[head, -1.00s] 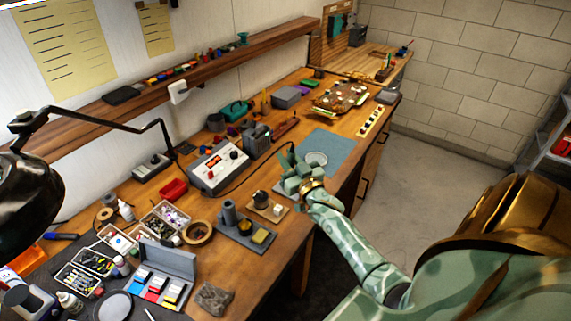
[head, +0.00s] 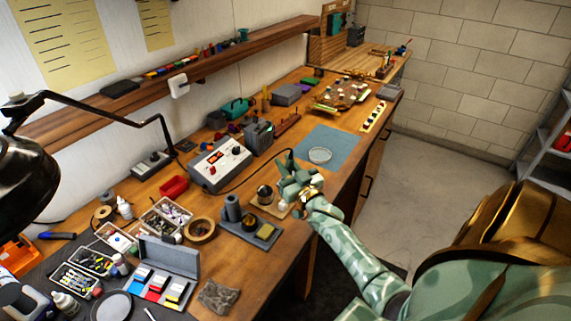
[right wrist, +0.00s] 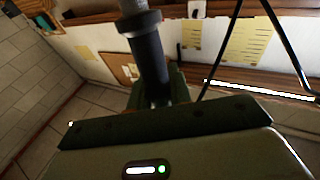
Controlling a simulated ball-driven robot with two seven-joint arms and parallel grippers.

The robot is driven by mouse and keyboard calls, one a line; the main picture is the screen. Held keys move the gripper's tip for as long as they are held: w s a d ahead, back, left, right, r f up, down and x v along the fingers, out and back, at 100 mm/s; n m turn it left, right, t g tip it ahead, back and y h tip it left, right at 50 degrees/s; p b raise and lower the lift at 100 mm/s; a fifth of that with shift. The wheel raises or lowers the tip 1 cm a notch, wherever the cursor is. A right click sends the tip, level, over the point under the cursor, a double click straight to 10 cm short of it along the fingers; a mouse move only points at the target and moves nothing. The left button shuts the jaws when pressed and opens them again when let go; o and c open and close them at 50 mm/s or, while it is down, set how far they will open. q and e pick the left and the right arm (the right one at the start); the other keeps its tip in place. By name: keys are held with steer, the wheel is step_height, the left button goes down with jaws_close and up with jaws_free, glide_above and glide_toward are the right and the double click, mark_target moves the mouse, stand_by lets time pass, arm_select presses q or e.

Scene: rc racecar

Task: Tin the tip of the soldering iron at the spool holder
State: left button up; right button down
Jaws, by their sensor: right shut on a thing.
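My right gripper (head: 288,187) is shut on the soldering iron, over the front part of the bench. In the right wrist view the iron's dark handle with a grey collar (right wrist: 146,52) stands up from between the jaws. The tip is hidden in both views. What looks like the spool holder (head: 256,207), a small wooden base with a dark round spool (head: 265,193), stands just left of the gripper, close to it. I cannot tell whether the iron touches it. My left gripper is not in view.
The soldering station (head: 220,165) stands behind, its black cable running to my right gripper. A grey iron stand with a sponge (head: 265,232) is left of the spool holder.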

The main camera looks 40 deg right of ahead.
stand_by(0.3)
steer(key=shift+f, duration=0.55)
steer(key=shift+r, duration=0.1)
stand_by(0.8)
steer(key=shift+f+b, duration=0.6)
steer(key=shift+f, duration=0.05)
stand_by(1.3)
stand_by(1.2)
steer(key=shift+p, duration=0.3)
stand_by(1.3)
step_height(320, 180, up, 6)
steer(key=p, duration=0.6)
steer(key=shift+r, duration=0.1)
